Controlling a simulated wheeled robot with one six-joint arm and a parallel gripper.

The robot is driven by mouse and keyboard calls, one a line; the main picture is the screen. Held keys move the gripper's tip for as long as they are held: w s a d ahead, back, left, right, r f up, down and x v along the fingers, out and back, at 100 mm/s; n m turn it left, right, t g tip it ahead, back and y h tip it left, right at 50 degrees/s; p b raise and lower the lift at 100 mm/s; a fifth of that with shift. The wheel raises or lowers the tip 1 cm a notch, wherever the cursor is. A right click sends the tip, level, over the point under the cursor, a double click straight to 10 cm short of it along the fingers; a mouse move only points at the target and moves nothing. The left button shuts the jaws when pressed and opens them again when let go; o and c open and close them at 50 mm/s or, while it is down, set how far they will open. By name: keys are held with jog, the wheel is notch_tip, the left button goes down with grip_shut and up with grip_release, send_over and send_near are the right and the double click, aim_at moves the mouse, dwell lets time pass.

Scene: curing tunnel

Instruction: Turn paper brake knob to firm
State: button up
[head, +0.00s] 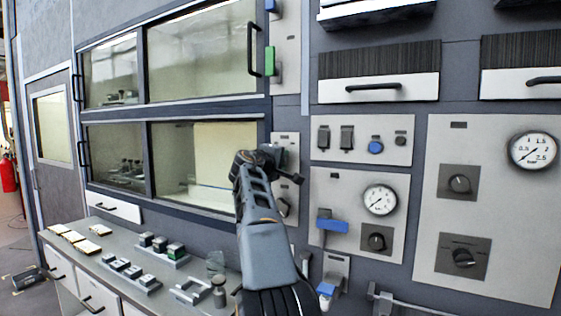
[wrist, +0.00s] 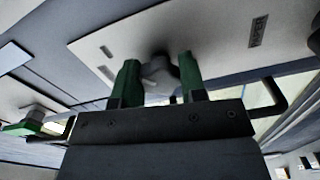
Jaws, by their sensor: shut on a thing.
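A grey knob (wrist: 158,76) sits on a pale panel (wrist: 215,38) in the wrist view. The green fingers of my gripper (wrist: 158,64) stand on both sides of it, shut on it. In the head view my gripper (head: 279,164) is at a narrow pale panel (head: 290,147) just right of the lower window, and my arm hides the knob it holds. I cannot read any mark or setting around the knob.
Another dark knob (head: 283,207) is just below my gripper. To the right are panels with switches, a blue button (head: 375,147), a gauge (head: 380,199) and more knobs. A counter (head: 150,270) with small blocks runs along the lower left. A black door handle (head: 251,50) rises above my gripper.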

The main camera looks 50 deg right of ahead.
jog(key=o, duration=0.9)
jog(key=b+v, duration=0.4)
jog(key=v, duration=1)
jog(key=shift+d, duration=0.1)
